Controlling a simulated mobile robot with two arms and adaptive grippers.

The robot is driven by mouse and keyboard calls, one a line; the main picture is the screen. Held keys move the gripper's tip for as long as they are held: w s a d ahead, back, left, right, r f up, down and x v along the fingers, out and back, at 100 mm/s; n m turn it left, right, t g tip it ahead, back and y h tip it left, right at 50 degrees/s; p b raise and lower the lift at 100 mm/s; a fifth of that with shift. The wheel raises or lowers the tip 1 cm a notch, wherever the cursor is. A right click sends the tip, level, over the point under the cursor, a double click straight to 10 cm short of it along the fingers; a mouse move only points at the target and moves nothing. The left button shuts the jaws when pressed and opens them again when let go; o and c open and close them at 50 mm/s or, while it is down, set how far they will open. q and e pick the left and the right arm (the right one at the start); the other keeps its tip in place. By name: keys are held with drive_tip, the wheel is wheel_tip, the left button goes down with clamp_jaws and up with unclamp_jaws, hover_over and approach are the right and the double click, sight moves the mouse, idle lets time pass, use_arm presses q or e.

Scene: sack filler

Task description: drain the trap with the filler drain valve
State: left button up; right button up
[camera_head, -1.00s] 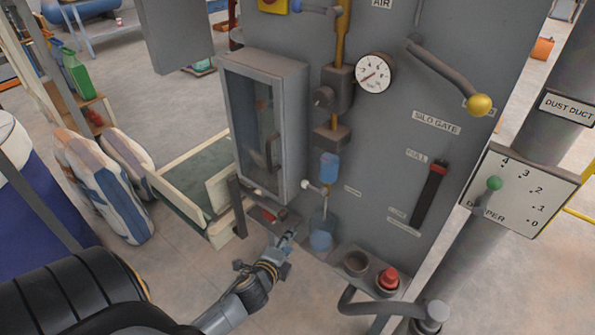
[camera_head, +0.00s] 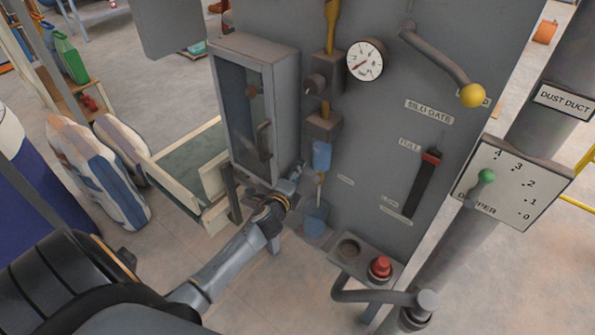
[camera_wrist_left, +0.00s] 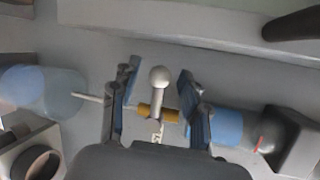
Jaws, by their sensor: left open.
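The drain valve shows in the left wrist view as a pale round-knobbed lever (camera_wrist_left: 158,80) on a small brass body (camera_wrist_left: 158,113). The blue trap bowl (camera_head: 321,155) hangs under the brass line in the head view and also shows in the wrist view (camera_wrist_left: 228,127). A translucent blue cup (camera_head: 316,220) is below it. My left gripper (camera_head: 296,172) is open beside the trap's lower end; in the wrist view its fingers (camera_wrist_left: 158,95) stand either side of the lever, with gaps. In the head view the gripper hides the lever. My right gripper is not in view.
A glass-fronted cabinet (camera_head: 280,58) is close left of the gripper. The gauge (camera_head: 366,60) and silo gate lever (camera_head: 440,58) are higher on the panel. A red button (camera_head: 380,266) sits lower right. Striped sacks (camera_head: 95,170) stand at left.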

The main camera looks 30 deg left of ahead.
use_arm(q)
drive_tip(key=shift+x, duration=0.8)
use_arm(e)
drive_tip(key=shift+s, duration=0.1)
use_arm(q)
drive_tip(key=shift+c, duration=0.4)
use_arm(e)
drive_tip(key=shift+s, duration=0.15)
use_arm(q)
clamp_jaws()
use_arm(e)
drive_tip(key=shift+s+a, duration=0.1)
